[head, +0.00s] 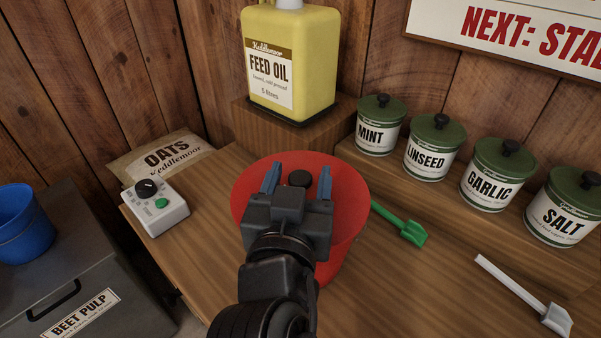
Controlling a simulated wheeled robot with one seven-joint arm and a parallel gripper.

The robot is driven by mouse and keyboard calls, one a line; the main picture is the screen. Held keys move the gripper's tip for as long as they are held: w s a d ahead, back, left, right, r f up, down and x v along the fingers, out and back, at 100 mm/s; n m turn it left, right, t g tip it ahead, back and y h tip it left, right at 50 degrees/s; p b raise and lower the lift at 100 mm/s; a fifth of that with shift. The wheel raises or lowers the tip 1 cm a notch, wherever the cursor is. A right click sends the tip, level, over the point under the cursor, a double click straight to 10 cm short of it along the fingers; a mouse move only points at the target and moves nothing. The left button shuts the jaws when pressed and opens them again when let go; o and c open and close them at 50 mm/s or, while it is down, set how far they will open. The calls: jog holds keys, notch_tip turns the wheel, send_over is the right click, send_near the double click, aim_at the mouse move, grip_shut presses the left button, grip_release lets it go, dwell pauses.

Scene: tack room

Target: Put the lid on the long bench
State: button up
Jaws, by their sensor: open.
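A red bucket (330,268) stands on the wooden bench (400,290) in the middle of the head view. A round black knob (299,178) shows within its red top, apparently the knob of a lid. My gripper and arm hide much of that top, so I cannot tell whether the lid lies on the rim or lower inside. My gripper (298,181) is over the bucket, open. In the picture its two blue-grey fingers are on the left and right of the knob, with gaps between; contact is not visible.
Green-lidded jars (436,145) line the back right. A green scoop (402,223) and a white scoop (525,295) lie on the bench. A feed oil can (290,65) stands on a block behind. A control box (155,207) and oats bag (165,160) are left.

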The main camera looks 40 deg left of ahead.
jog(key=b+v, duration=0.1)
jog(key=v, duration=0.5)
jog(key=shift+s+d+r, duration=0.2)
jog(key=shift+s+d, duration=0.05)
jog(key=shift+s, duration=0.05)
